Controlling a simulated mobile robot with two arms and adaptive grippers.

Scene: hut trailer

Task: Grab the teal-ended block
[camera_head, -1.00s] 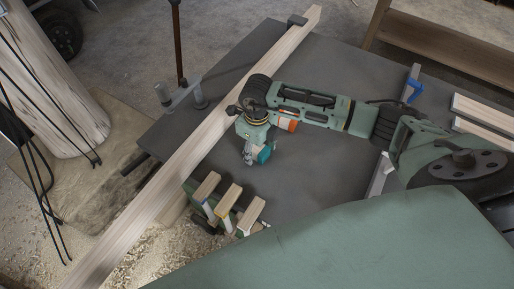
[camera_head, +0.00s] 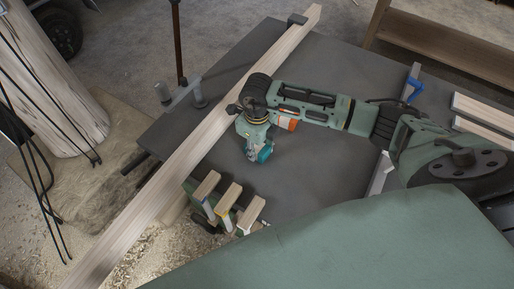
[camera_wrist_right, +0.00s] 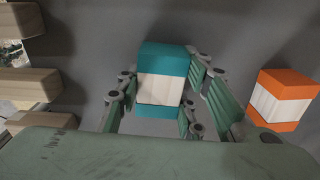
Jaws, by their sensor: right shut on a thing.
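The teal-ended block (camera_wrist_right: 161,78) is white in the middle with teal at both ends. In the wrist view it sits between the green ribbed fingers of my right gripper (camera_wrist_right: 165,105), which is shut on it. In the head view my right gripper (camera_head: 256,153) is low over the dark table top, and the teal end of the block (camera_head: 265,155) shows at its tip. The gripper hides the rest of the block there. I cannot tell whether the block still touches the table. My left gripper is not in view.
An orange-ended block (camera_wrist_right: 283,98) lies close to the right in the wrist view. Several wooden-handled tools (camera_head: 226,200) stand at the table's near edge. The dark table (camera_head: 320,72) has clear room.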

